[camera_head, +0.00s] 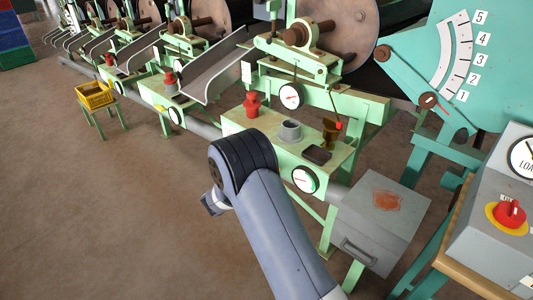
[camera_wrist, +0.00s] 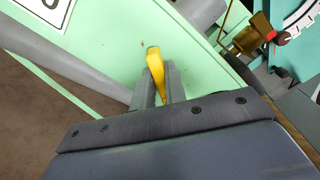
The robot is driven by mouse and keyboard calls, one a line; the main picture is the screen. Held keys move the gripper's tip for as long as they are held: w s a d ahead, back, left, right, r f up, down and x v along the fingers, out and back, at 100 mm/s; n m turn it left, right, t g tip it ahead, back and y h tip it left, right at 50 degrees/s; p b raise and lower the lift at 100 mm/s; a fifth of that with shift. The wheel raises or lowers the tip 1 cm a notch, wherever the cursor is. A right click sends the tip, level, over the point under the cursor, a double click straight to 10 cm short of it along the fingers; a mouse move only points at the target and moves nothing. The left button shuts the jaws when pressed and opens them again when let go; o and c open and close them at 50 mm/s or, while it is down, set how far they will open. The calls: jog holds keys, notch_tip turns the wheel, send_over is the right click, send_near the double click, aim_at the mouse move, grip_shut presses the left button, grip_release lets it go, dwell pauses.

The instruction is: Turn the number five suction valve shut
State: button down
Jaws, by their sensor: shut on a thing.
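A yellow valve handle (camera_wrist: 153,53) stands out from a pale green panel (camera_wrist: 115,45) in the wrist view. My gripper (camera_wrist: 161,82) has its two grey fingers on either side of the handle's lower part and is shut on it. The handle's far end shows above the fingertips, slightly tilted. A white number card (camera_wrist: 45,10) is cut off at the top left, and its figure cannot be read for sure. In the head view my arm hides the handle and the fingers.
A grey pipe (camera_wrist: 65,50) runs along the panel. The green bench (camera_head: 340,148) carries a red fitting (camera_head: 252,104), a grey cup (camera_head: 290,130) and a dial (camera_head: 304,180). A grey box (camera_head: 385,205) stands right of my arm.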

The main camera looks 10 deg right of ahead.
jog(key=n+p, duration=0.4)
jog(key=n, duration=0.1)
jog(key=shift+f+n+p, duration=0.15)
jog(key=shift+n+p, duration=0.15)
jog(key=shift+p, duration=0.05)
dwell(0.4)
jog(key=c, duration=1.4)
grip_release()
jog(key=shift+c, duration=0.2)
jog(key=shift+a, duration=0.1)
jog(key=v, duration=1)
jog(key=shift+s+a, duration=0.2)
jog(key=shift+a, duration=0.1)
jog(key=shift+d, duration=0.1)
